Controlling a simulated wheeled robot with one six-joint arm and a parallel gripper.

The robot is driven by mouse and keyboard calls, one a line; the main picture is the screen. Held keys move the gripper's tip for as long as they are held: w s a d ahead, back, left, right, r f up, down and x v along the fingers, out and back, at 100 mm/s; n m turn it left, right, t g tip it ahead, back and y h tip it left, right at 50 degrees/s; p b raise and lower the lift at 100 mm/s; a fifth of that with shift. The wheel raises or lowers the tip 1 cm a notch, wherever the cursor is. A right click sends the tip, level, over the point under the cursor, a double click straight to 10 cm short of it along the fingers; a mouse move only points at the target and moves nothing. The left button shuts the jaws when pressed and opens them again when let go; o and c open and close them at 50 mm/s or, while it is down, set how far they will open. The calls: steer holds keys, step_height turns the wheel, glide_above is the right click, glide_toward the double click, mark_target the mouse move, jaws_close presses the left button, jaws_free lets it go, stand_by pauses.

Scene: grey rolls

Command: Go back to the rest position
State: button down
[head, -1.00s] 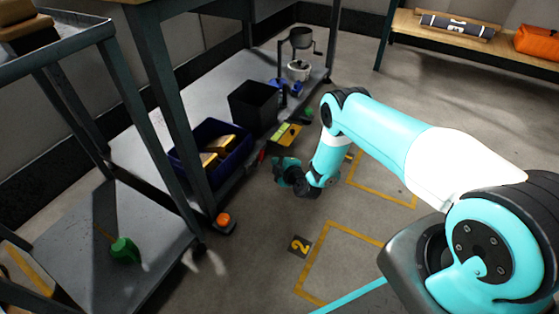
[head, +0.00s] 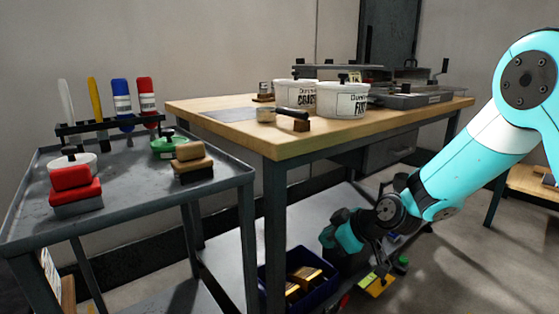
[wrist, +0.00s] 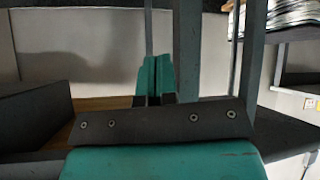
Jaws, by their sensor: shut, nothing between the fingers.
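My arm (head: 470,160) comes in from the right in the head view, bent with its forearm reaching down and left. My gripper (head: 330,240) is at the low end of the arm, in front of the workbench's lower shelf and above the blue bin. In the wrist view my gripper (wrist: 154,75) has its two teal fingers together, with nothing between them.
A wooden-topped workbench (head: 220,110) with white tubs (head: 342,99) stands behind my gripper. A grey cart (head: 120,200) with bottles and brushes stands at left. The blue bin (head: 268,285) with wooden blocks is below. Open floor (head: 450,270) lies at right.

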steer(key=s+d+r+m+g+h+p, duration=0.1)
steer(key=s+r+m+g, duration=0.1)
steer(key=s+r, duration=0.65)
steer(key=s+d+r+m+g+h+p, duration=0.1)
steer(key=s+r+g+p, duration=0.15)
steer(key=s, duration=1.05)
steer(key=s+d+r+m+g+h+p, duration=0.1)
steer(key=s+d+r+m+g, duration=0.1)
steer(key=s+r, duration=0.65)
step_height(320, 180, up, 34)
steer(key=s+p, duration=0.2)
steer(key=p, duration=3.4)
steer(key=shift+a, duration=0.2)
